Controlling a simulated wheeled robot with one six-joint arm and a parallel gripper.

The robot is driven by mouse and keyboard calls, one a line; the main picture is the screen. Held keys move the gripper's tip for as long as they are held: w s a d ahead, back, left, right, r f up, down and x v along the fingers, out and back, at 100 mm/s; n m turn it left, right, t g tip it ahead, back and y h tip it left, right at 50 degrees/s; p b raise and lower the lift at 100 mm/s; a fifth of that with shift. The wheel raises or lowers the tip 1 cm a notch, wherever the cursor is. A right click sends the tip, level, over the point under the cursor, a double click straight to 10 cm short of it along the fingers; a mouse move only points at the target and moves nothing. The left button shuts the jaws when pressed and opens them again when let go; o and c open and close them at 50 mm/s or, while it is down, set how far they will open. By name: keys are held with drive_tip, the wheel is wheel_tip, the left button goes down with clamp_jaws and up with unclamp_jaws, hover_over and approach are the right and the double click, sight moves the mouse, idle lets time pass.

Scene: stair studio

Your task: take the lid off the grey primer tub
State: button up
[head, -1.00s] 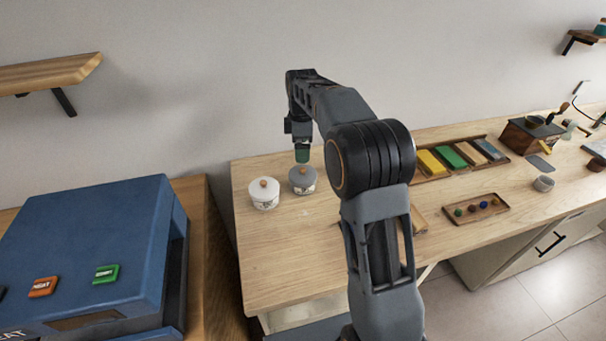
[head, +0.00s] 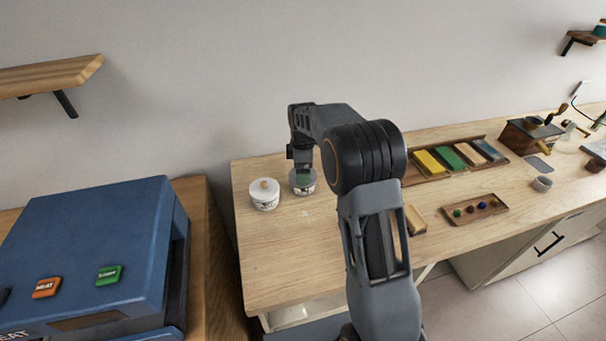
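The grey primer tub (head: 302,188) stands on the left part of the wooden table, near the back edge. My gripper (head: 304,184) is down at the tub's top from above and covers the lid's knob and much of the lid. I cannot see the fingertips clearly, so I cannot tell whether they are closed on the knob.
A blue machine (head: 90,240) with coloured buttons stands at the left. The table's front left is clear.

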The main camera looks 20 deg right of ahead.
drive_tip(key=shift+s+f, duration=0.1)
drive_tip(key=shift+f, duration=0.05)
drive_tip(key=c, duration=1.4)
